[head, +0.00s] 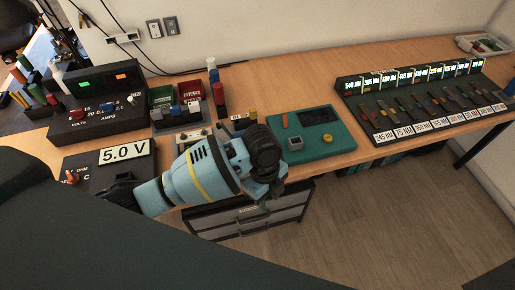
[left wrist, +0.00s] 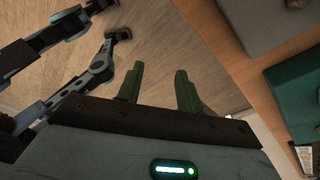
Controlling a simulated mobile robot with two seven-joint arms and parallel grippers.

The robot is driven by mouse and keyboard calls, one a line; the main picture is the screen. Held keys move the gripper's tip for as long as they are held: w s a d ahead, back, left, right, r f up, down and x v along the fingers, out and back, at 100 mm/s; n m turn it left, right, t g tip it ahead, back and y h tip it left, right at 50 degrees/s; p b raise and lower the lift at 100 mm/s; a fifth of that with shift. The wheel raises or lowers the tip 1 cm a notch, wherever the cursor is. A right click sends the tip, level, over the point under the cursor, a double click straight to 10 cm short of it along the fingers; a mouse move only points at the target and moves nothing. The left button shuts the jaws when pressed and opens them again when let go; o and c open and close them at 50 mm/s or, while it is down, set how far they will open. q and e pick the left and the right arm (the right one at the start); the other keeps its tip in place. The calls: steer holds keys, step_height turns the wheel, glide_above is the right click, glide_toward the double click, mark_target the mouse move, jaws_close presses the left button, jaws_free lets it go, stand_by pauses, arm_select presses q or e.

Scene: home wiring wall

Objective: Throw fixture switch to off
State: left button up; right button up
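A teal fixture box (head: 330,150) lies on the bench near the front edge, with a dark screen, an orange bar, a grey square part (head: 295,143) and a small round knob. I cannot tell which part is the switch or how it is set. My left gripper (head: 264,200) is in front of the bench edge, left of and below the box, its fingers mostly hidden by the wrist. In the left wrist view its two green fingers (left wrist: 158,88) are apart with nothing between them. The teal box also shows at that view's right edge (left wrist: 298,85). My right gripper is not seen.
A rack of labelled lit slots (head: 420,95) stands at the right. A drawer unit (head: 250,218) is under the bench.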

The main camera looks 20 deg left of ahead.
arm_select(q)
steer(key=w+a+r+m, duration=0.1)
steer(key=w+a+r, duration=0.1)
steer(key=w+r, duration=0.1)
steer(key=w+a+r+m+y, duration=0.1)
steer(key=w+a+r, duration=0.1)
steer(key=w+r, duration=0.2)
steer(key=w+a+r+m+y, duration=0.1)
steer(key=w+a+r+m, duration=0.1)
steer(key=w+r, duration=0.2)
steer(key=shift+w+a+t, duration=0.15)
steer(key=shift+w+t, duration=0.15)
steer(key=shift+w, duration=0.3)
steer(key=shift+s+a+f, duration=0.15)
steer(key=shift+f, duration=1.8)
steer(key=shift+s+a+f, duration=0.1)
steer(key=shift+f, duration=1.85)
jaws_close()
